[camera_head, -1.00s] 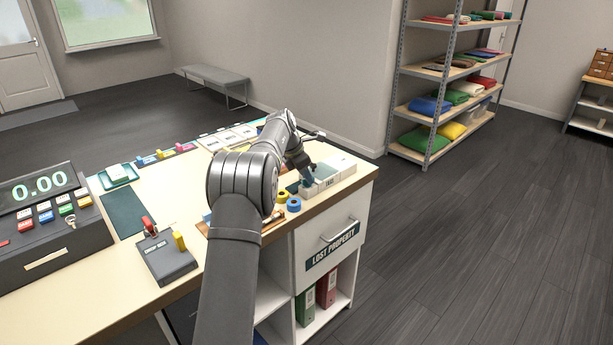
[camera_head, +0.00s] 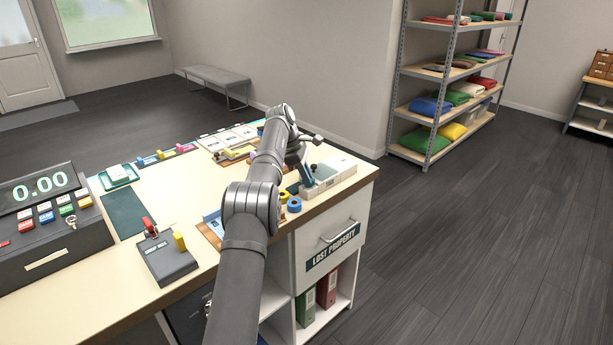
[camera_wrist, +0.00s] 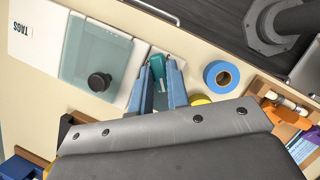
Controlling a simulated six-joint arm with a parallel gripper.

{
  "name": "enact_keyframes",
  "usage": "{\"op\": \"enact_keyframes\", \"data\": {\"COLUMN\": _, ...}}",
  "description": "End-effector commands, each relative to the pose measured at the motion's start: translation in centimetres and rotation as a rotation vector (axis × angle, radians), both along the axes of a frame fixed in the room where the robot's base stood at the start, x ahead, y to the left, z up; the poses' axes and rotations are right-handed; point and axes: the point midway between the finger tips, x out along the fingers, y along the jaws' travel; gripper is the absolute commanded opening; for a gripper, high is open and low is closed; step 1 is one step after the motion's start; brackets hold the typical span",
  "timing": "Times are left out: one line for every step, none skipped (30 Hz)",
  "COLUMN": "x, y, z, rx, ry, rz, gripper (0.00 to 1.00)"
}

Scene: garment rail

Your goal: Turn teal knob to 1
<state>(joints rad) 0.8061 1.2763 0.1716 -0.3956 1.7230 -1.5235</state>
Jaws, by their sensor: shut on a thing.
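The teal knob (camera_wrist: 157,66) shows in the wrist view between the tips of my gripper (camera_wrist: 163,78), on a pale base plate (camera_wrist: 142,56) on the desk. My gripper's two blue-grey fingers are shut on the knob and hide part of it. A small pale mark shows on the knob. No number 1 or scale can be read around it. In the head view my gripper (camera_head: 305,180) is low over the desk's right end, and my arm and gripper hide the knob there.
A TAGS box (camera_wrist: 40,38) with a translucent lid and black knob (camera_wrist: 99,82) stands left of my gripper in the wrist view. A blue tape roll (camera_wrist: 221,76) and yellow roll (camera_wrist: 200,100) are close on the right. A wooden tray (camera_wrist: 265,88) lies beyond them.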

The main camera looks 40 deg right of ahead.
Motion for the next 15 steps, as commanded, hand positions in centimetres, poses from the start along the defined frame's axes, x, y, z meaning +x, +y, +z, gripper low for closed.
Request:
{"op": "enact_keyframes", "data": {"x": 0.04, "y": 0.02, "z": -0.03, "rx": 0.001, "ry": 0.000, "rz": -0.004, "gripper": 0.00}}
{"op": "enact_keyframes", "data": {"x": 0.04, "y": 0.02, "z": -0.03, "rx": 0.001, "ry": 0.000, "rz": -0.006, "gripper": 0.00}}
{"op": "enact_keyframes", "data": {"x": 0.03, "y": 0.02, "z": -0.02, "rx": 0.002, "ry": 0.000, "rz": -0.007, "gripper": 0.00}}
{"op": "enact_keyframes", "data": {"x": 0.03, "y": 0.03, "z": -0.03, "rx": 0.001, "ry": 0.000, "rz": -0.008, "gripper": 0.00}}
{"op": "enact_keyframes", "data": {"x": 0.03, "y": 0.03, "z": -0.03, "rx": 0.001, "ry": 0.000, "rz": -0.009, "gripper": 0.00}}
{"op": "enact_keyframes", "data": {"x": 0.02, "y": 0.03, "z": -0.02, "rx": 0.002, "ry": 0.000, "rz": -0.009, "gripper": 0.00}}
{"op": "enact_keyframes", "data": {"x": 0.02, "y": 0.03, "z": -0.02, "rx": 0.002, "ry": 0.000, "rz": -0.009, "gripper": 0.00}}
{"op": "enact_keyframes", "data": {"x": 0.02, "y": 0.03, "z": -0.02, "rx": 0.002, "ry": 0.000, "rz": -0.009, "gripper": 0.00}}
{"op": "enact_keyframes", "data": {"x": 0.02, "y": 0.03, "z": -0.02, "rx": 0.002, "ry": 0.000, "rz": -0.009, "gripper": 0.00}}
{"op": "enact_keyframes", "data": {"x": 0.02, "y": 0.03, "z": -0.02, "rx": 0.002, "ry": 0.000, "rz": -0.008, "gripper": 0.00}}
{"op": "enact_keyframes", "data": {"x": 0.02, "y": 0.03, "z": -0.02, "rx": 0.001, "ry": 0.000, "rz": -0.008, "gripper": 0.00}}
{"op": "enact_keyframes", "data": {"x": 0.03, "y": 0.03, "z": -0.03, "rx": 0.001, "ry": 0.000, "rz": -0.008, "gripper": 0.00}}
{"op": "enact_keyframes", "data": {"x": 0.02, "y": 0.03, "z": -0.02, "rx": 0.001, "ry": 0.000, "rz": -0.008, "gripper": 0.00}}
{"op": "enact_keyframes", "data": {"x": 0.02, "y": 0.03, "z": -0.02, "rx": 0.001, "ry": 0.000, "rz": -0.008, "gripper": 0.19}}
{"op": "enact_keyframes", "data": {"x": 0.02, "y": 0.03, "z": -0.02, "rx": 0.001, "ry": 0.000, "rz": -0.008, "gripper": 0.27}}
